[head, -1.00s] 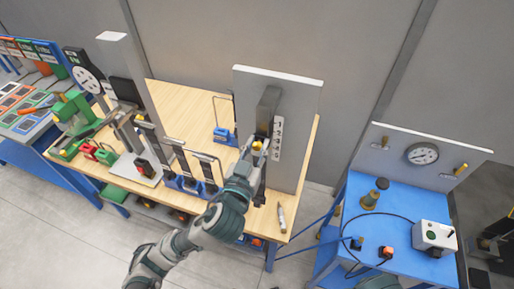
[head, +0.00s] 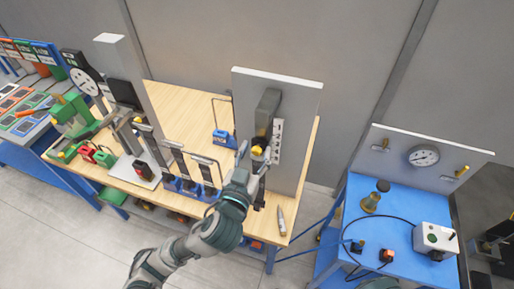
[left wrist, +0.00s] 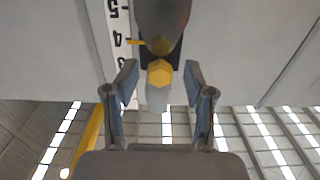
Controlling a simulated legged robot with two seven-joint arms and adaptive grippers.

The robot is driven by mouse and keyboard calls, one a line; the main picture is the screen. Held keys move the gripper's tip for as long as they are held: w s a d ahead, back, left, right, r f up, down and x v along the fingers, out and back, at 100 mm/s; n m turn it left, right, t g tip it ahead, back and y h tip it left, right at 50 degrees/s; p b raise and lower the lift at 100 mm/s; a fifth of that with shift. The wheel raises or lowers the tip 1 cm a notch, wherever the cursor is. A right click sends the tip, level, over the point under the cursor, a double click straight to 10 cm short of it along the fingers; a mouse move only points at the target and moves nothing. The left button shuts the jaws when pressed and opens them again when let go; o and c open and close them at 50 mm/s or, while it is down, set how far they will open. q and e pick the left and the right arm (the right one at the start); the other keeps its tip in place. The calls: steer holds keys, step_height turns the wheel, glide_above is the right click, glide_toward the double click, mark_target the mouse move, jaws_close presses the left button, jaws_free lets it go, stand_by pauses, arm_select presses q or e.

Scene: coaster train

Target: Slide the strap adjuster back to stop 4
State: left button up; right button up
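The strap adjuster, a dark slider with a yellow knob (head: 257,150), sits on the upright grey panel (head: 296,95) beside a white number strip (head: 277,140). In the left wrist view, the yellow hexagonal knob (left wrist: 160,73) shows below the dark housing, and a small yellow pointer (left wrist: 135,42) lies level with the 4 on the strip (left wrist: 115,40). My left gripper (left wrist: 160,80) is open, with one finger on each side of the knob and visible gaps to it. In the head view my left gripper (head: 247,165) is just below the knob. My right gripper is not in view.
The wooden bench (head: 190,95) holds blue-based fixtures (head: 190,185) left of my arm and a marker-like cylinder (head: 281,220) near the right edge. A blue table (head: 395,205) with a gauge, a brass-coloured piece and a control box (head: 435,238) stands at right.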

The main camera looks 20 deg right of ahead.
arm_select(q)
steer(key=v, duration=0.6)
